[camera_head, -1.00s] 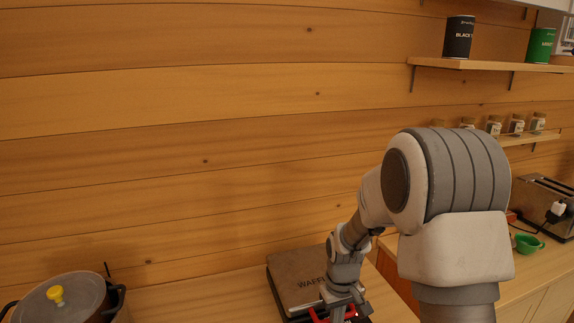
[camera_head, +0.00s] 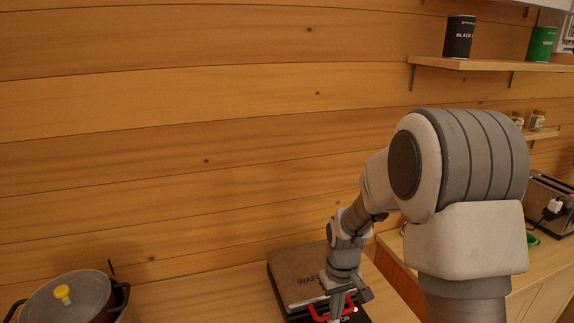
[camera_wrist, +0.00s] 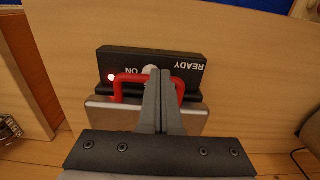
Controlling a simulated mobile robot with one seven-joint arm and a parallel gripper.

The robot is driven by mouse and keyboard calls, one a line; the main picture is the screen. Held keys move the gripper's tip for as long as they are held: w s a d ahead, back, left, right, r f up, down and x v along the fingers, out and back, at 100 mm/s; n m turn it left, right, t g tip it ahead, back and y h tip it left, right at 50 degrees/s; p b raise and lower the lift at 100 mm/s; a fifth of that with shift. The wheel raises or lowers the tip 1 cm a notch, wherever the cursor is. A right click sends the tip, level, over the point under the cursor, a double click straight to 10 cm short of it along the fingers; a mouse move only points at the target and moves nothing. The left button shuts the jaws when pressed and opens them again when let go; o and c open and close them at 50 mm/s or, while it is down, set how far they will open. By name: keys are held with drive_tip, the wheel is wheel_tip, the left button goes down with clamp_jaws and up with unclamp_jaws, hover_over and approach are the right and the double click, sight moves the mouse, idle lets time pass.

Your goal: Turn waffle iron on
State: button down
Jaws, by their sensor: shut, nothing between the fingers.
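The waffle iron (camera_head: 300,272) sits closed on the counter in the head view, a flat grey-brown lid with lettering, partly hidden by my arm. Its red handle (camera_wrist: 128,78) and black front panel (camera_wrist: 185,57), marked ON and READY, show in the wrist view. A small light (camera_wrist: 112,77) near ON glows pinkish white. A pale round spot (camera_wrist: 150,71) lies between the labels, partly covered by my fingers. My gripper (camera_wrist: 164,74) is shut and empty, its tips over the panel beside that spot, inside the handle's outline. I cannot tell whether they touch. It also shows in the head view (camera_head: 342,298).
A pot (camera_head: 68,299) with a yellow-knobbed lid stands at the left. A toaster (camera_head: 546,203) is on the right counter, with a green item partly hidden by my arm. Shelves with canisters (camera_head: 459,37) and small jars (camera_head: 538,120) hang on the plank wall.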

drive_tip(key=shift+r, duration=0.8)
drive_tip(key=f+b, duration=0.1)
drive_tip(key=f, duration=0.1)
drive_tip(key=d+f+b, duration=0.1)
drive_tip(key=f, duration=0.1)
drive_tip(key=f+b, duration=0.1)
drive_tip(key=f, duration=0.1)
drive_tip(key=shift+w+d+f+b, duration=0.1)
drive_tip(key=shift+w+d+b, duration=0.05)
drive_tip(key=shift+d+b, duration=0.2)
drive_tip(key=shift+w+a, duration=0.2)
drive_tip(key=shift+w, duration=0.15)
idle(0.6)
